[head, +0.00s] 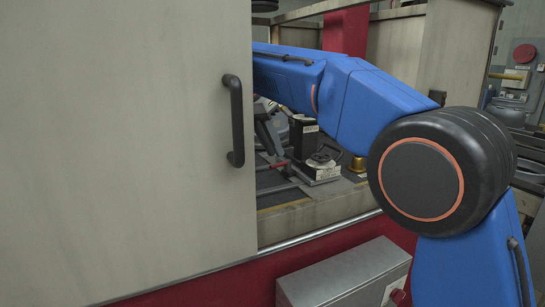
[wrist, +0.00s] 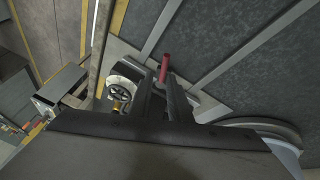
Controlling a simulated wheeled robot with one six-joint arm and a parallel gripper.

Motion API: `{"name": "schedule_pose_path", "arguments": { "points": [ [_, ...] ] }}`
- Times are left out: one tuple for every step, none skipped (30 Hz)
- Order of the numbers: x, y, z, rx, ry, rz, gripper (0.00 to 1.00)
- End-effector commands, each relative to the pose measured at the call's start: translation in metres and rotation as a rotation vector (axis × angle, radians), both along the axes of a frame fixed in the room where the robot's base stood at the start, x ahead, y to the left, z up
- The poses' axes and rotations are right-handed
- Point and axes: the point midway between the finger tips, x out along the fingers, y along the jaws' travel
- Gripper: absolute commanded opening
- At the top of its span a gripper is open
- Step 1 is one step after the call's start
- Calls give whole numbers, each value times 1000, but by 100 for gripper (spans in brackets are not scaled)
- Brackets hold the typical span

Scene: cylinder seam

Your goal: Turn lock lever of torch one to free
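A short red lever handle (wrist: 164,67) shows in the wrist view, just beyond and between my gripper's fingertips. My gripper (wrist: 160,80) has its two dark fingers apart, with gaps visible beside the red handle; I cannot tell whether either touches it. A red handle (head: 272,166) also shows low inside the cabinet in the head view, lying almost flat beside a black unit (head: 303,137) with a pale label. The lever's pivot is mostly hidden by the fingers in the wrist view. I cannot read which torch it belongs to.
A large pale door (head: 125,140) with a black handle (head: 235,120) blocks the left of the head view. My blue arm reaches through the opening beside it. A round black-and-white part (wrist: 122,88) sits left of the fingers. Grey floor panels (wrist: 230,45) lie beyond.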

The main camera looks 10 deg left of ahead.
Motion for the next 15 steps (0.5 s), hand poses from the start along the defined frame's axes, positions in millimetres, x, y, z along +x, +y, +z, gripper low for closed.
{"name": "schedule_pose_path", "arguments": {
  "points": [
    [1,1,10,2,-3,0,17],
    [1,1,15,2,-1,0,17],
    [1,1,22,1,-2,0,17],
    [1,1,28,1,-2,0,17],
    [1,1,33,2,-2,-1,17],
    [1,1,39,2,-3,0,17],
    [0,0,43,2,-1,0,17],
    [1,1,47,1,0,0,17],
    [1,1,51,2,-1,0,17],
    [1,1,53,1,-1,-1,17],
    [1,1,56,1,-1,-1,17],
    [1,1,59,0,0,-1,17],
    [1,1,60,0,0,0,17],
    [1,1,62,1,0,0,17],
    [0,0,63,1,0,0,17]
  ]
}}
